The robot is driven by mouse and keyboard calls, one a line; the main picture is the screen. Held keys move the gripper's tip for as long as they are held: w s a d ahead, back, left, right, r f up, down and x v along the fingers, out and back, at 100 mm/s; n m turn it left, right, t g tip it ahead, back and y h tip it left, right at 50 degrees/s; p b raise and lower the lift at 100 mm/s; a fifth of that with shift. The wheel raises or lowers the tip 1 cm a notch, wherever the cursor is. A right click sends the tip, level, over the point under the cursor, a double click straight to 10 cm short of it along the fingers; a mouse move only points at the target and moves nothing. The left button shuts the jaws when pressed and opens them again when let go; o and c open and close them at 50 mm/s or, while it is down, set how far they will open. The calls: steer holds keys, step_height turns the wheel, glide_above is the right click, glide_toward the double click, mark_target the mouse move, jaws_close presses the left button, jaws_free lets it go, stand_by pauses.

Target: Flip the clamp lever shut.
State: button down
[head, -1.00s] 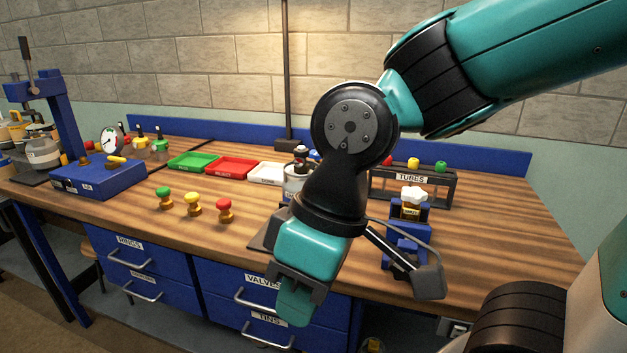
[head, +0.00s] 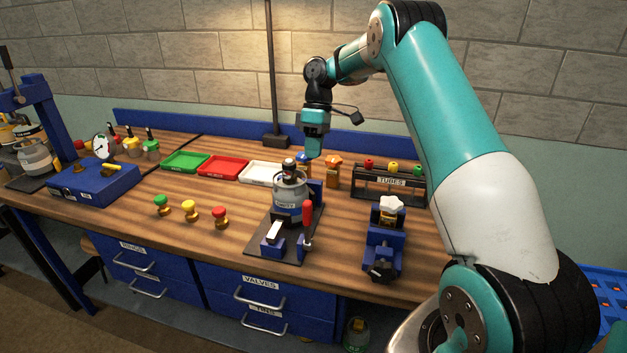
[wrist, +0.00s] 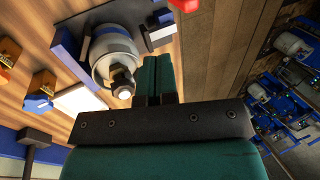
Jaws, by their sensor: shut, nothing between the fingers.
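The clamp is a dark base plate (head: 266,248) with blue blocks, on the bench front right of centre. Its lever has a red handle (head: 308,213) standing roughly upright at the plate's right side. A grey metal canister (head: 288,192) with a dark valve top stands at the back of the plate. My gripper (head: 314,153) points down behind and above the canister, shut and empty, apart from the red handle. In the wrist view, the shut fingers (wrist: 157,70) show beside the canister (wrist: 113,50). Part of the red handle (wrist: 184,4) shows at the top edge.
Red, yellow and green knobs stand left, before green, red and white trays (head: 225,167). Orange-topped items (head: 333,170) stand behind the clamp. Bare wood lies front left.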

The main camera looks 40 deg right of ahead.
steer(key=d, duration=0.1)
steer(key=d+f, duration=0.1)
steer(key=shift+w+d, duration=0.1)
steer(key=shift+d, duration=0.3)
glide_toward(308, 224)
step_height(308, 224, down, 4)
steer(key=w+d, duration=0.1)
steer(key=shift+s+a+f+p, duration=0.2)
steer(key=shift+p, duration=0.15)
steer(key=shift+a, duration=0.1)
